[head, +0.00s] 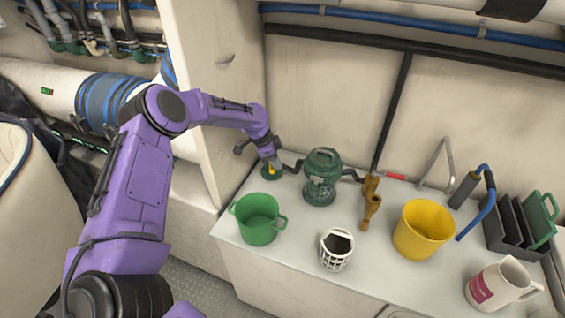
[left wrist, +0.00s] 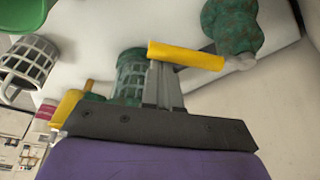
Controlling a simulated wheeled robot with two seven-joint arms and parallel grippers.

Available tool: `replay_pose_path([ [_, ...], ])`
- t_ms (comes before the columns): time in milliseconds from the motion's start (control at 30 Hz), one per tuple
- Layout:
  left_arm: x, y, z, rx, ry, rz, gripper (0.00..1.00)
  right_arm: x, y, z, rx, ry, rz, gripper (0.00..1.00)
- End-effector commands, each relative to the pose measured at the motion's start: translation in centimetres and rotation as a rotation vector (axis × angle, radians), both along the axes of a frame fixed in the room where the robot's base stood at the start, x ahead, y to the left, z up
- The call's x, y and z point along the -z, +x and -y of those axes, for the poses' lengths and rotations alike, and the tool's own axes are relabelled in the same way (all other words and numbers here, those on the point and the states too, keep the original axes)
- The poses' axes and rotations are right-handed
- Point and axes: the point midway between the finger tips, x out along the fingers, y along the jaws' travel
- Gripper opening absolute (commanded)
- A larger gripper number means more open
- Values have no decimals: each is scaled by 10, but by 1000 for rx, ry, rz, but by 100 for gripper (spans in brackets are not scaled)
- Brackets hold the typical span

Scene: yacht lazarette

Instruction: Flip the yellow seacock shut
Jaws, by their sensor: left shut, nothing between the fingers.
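The seacock is a small green valve body (head: 267,177) with a yellow lever (head: 272,168), on the white counter beside the upright partition. In the left wrist view the lever (left wrist: 195,56) is a yellow bar, with the mottled green body (left wrist: 232,24) at its right end. My left gripper (head: 268,156) reaches down over the seacock and partly hides it. Its grey fingers (left wrist: 163,85) are shut with nothing between them. The fingertips are at the lever's left part in the wrist view; I cannot tell whether they touch it. My right gripper is not in view.
A green strainer (head: 322,178) stands just right of the seacock, joined by dark piping. A green pot (head: 259,220) is in front. A white basket (head: 335,262), brown fitting (head: 371,205), yellow bucket (head: 424,230) and mug (head: 490,290) stand farther right.

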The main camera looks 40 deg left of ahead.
Motion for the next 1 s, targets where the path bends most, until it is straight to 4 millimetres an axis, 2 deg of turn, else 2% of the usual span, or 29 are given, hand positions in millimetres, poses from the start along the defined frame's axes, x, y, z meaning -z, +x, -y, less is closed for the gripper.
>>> replay_pose_path([
  [400, 0, -13, -15, -3, 1, -1, 0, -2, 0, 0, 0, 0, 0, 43],
  [1000, 0, -14, -17, -5, 0, -1, 0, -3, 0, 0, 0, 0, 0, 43],
])
